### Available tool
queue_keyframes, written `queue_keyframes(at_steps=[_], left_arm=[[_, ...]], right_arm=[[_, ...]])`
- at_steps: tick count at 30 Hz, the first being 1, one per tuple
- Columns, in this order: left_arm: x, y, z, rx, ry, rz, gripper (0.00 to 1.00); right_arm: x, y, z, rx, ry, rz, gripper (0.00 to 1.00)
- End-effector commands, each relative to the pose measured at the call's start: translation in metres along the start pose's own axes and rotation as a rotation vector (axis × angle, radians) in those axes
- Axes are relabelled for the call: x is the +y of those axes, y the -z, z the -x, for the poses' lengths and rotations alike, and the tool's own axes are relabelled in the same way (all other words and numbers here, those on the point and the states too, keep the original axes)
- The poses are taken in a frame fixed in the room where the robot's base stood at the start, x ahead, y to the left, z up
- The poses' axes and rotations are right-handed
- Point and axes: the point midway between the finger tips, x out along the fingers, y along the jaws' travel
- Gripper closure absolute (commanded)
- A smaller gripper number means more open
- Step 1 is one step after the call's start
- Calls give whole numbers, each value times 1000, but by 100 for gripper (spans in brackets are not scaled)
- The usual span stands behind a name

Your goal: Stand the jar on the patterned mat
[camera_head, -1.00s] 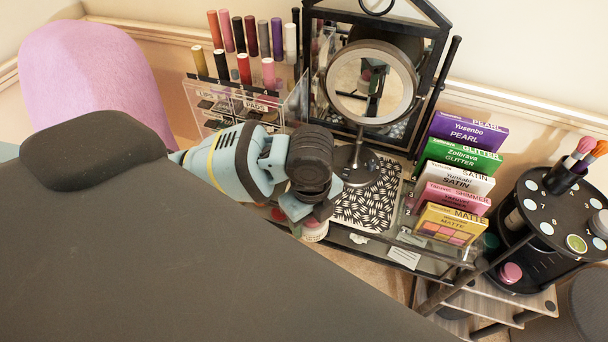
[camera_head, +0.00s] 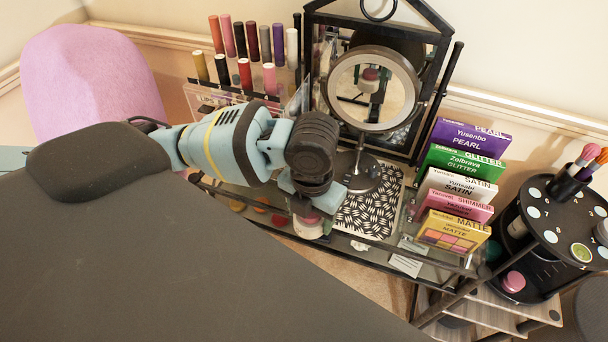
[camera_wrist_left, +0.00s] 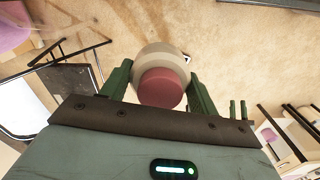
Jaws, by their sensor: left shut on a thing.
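The jar has a pale body and a dusky pink lid. It shows below my left wrist in the head view (camera_head: 308,228), and large in the left wrist view (camera_wrist_left: 162,88). My left gripper (camera_wrist_left: 160,85) is shut on it, with a green finger on each side. The patterned mat (camera_head: 368,216), black and white, lies on the glass table in front of the round mirror. The held jar appears just left of the mat's left edge. My wrist hides part of the jar and of the mat's left side. My right gripper is not in view.
The round mirror (camera_head: 373,90) stands at the mat's back edge. A row of palette boxes (camera_head: 459,180) is to the right of the mat. A lipstick rack (camera_head: 235,85) is at the back left, and a round black organizer (camera_head: 560,225) at the far right.

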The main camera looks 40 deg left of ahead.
Motion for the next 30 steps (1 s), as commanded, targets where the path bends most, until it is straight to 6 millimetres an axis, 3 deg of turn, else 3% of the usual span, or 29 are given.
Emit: queue_keyframes(at_steps=[18,30], left_arm=[[79,-104,-12,-1,1,7,65],[90,-118,-13,-1,0,4,65]], right_arm=[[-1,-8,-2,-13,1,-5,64],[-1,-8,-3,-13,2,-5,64]])
